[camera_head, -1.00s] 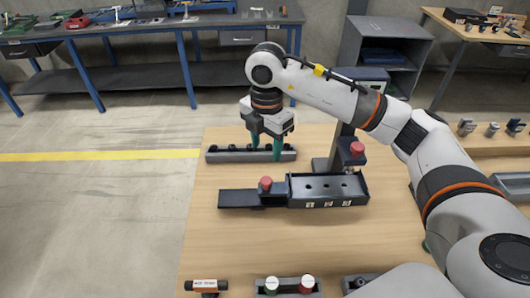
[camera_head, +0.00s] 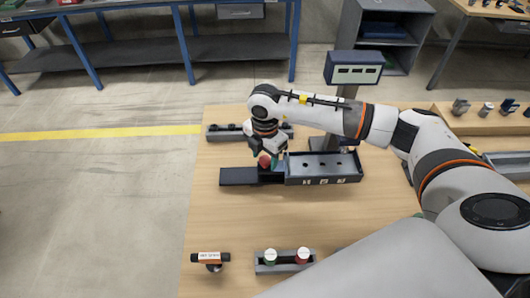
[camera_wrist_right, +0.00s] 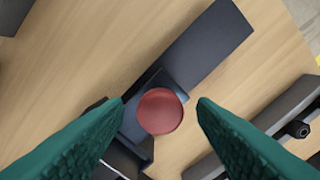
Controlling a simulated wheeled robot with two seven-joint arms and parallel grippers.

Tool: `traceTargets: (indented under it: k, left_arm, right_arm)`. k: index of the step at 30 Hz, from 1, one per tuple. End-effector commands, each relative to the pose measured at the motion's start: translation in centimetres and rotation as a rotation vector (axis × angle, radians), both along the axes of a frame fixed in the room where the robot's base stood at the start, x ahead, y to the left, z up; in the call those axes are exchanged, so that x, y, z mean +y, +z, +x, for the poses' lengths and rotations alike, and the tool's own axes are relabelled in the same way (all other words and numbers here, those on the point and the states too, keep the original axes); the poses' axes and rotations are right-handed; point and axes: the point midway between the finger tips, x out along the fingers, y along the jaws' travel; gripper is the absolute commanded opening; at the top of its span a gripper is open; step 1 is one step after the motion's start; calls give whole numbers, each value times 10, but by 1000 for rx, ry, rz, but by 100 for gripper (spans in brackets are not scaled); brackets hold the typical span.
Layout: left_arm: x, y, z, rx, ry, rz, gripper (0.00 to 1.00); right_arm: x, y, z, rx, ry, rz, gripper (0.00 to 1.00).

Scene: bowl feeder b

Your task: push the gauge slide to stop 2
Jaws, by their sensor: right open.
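The gauge is a long dark fixture with a tray-like housing (camera_head: 345,176) on its right, with holes in its floor and small white labels on its front. A flat dark plate (camera_head: 238,177) extends to its left. The slide's round red knob (camera_head: 264,161) is at the housing's left end; it also shows in the right wrist view (camera_wrist_right: 159,111). My right gripper (camera_head: 266,156) is open above the knob. In the right wrist view its green fingers (camera_wrist_right: 161,101) are on either side of the knob, with gaps; finger height beside it is unclear. My left gripper is not in view.
A dark rack (camera_head: 224,132) lies behind the gauge. A display (camera_head: 355,68) on a post stands behind right. The table between is clear.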

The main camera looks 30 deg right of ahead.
Motion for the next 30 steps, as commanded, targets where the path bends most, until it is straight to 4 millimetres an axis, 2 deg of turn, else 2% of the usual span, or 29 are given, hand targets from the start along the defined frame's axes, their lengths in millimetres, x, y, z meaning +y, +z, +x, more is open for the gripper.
traceTargets:
  k: [6,8,16,21,27,30]
  left_arm:
    - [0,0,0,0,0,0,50]
    - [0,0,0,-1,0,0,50]
    - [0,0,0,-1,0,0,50]
    - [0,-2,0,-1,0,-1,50]
    - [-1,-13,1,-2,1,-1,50]
    - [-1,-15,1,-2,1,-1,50]
  right_arm:
    - [0,-1,0,1,0,0,52]
    - [0,-1,0,1,0,0,44]
    - [0,0,0,0,1,0,0]
    - [-4,-1,-2,1,-1,0,0]
    - [-36,-3,-17,3,-4,-3,0]
    - [-46,-2,-22,2,-2,-4,0]
